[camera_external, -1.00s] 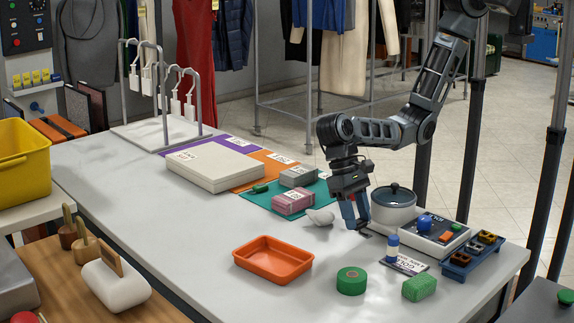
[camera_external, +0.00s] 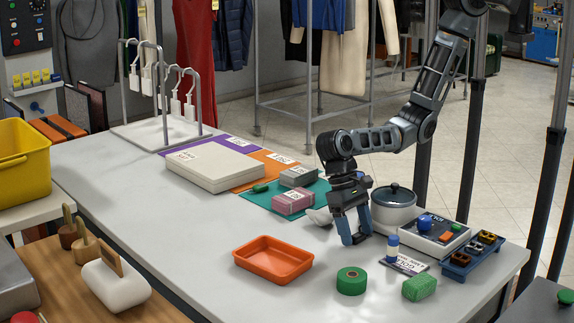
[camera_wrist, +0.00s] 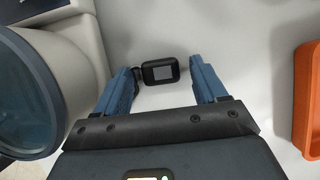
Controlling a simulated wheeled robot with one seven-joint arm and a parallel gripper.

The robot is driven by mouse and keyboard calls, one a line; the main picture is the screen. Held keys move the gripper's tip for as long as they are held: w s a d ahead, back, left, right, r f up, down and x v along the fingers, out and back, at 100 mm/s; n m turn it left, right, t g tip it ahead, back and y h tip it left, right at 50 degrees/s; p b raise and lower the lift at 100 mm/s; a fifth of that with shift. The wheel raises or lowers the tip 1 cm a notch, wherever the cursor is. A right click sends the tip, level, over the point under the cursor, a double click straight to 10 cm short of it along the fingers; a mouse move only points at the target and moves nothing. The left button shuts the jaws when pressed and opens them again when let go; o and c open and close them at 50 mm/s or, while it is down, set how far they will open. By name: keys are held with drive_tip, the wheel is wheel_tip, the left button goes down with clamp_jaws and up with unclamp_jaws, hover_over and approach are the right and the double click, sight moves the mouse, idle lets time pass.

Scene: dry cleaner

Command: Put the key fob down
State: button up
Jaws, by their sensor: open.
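The key fob (camera_wrist: 160,70) is a small black rounded piece with a grey screen and a small loop at its left end. In the external view my gripper (camera_external: 357,238) points down, low over the counter in front of the lidded pot.
The orange tray (camera_external: 273,276) stands to the left, with bare counter between. The grey pot (camera_external: 393,213) is close behind my gripper.

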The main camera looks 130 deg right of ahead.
drive_tip(key=v, duration=1.2)
drive_tip(key=shift+r, duration=0.2)
